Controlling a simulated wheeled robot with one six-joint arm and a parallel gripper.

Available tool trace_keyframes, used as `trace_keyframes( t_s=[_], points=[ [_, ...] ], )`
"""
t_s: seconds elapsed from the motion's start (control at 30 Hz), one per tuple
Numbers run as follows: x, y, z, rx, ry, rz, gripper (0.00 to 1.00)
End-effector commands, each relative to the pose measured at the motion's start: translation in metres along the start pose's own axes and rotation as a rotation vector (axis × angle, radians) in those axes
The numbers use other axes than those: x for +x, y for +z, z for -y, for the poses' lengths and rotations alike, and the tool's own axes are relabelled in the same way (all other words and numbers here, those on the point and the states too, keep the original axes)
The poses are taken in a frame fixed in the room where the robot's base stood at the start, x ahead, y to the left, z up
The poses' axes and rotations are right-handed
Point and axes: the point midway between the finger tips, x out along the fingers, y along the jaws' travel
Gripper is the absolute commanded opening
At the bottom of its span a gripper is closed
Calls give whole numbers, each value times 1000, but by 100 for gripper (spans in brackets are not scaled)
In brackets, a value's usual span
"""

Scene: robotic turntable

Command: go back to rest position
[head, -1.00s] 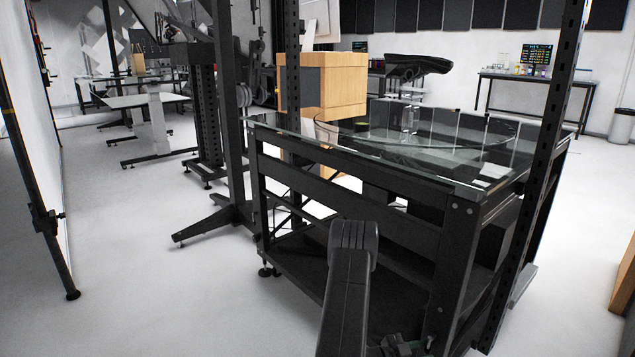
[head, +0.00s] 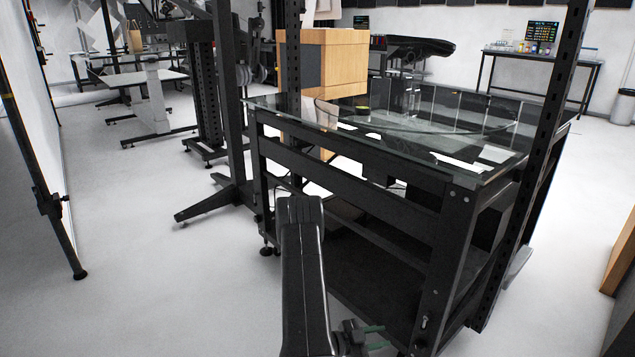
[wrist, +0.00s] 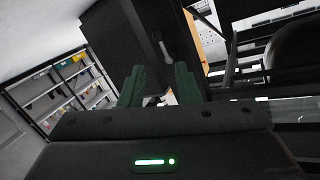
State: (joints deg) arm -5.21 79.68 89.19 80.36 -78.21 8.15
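My gripper shows in the wrist view (wrist: 158,82) with two dark green fingers standing apart. Nothing is seen held between them. In the head view my arm rises from the bottom in front of the black-framed table, and the small green fingertips of my gripper (head: 374,337) stick out to the right near the bottom edge. The glass-topped table (head: 400,165) with its round glass turntable (head: 440,122) stands in front of me to the right. My gripper is below the level of the glass top.
A black upright post stands at the table's right corner (head: 545,140). A black stand (head: 235,195) has feet spread on the floor left of the table. A wooden box (head: 335,65) is behind the table. The floor (head: 140,270) on the left is clear.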

Motion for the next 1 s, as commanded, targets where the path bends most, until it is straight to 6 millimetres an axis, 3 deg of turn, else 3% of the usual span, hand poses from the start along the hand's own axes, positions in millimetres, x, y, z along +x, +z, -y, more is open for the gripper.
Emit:
trace_keyframes(
  t_s=[0.67,1.0],
  points=[
    [130,2,-4,3,7,-4,30],
    [133,-2,-8,-156,5,-77,30]
  ],
)
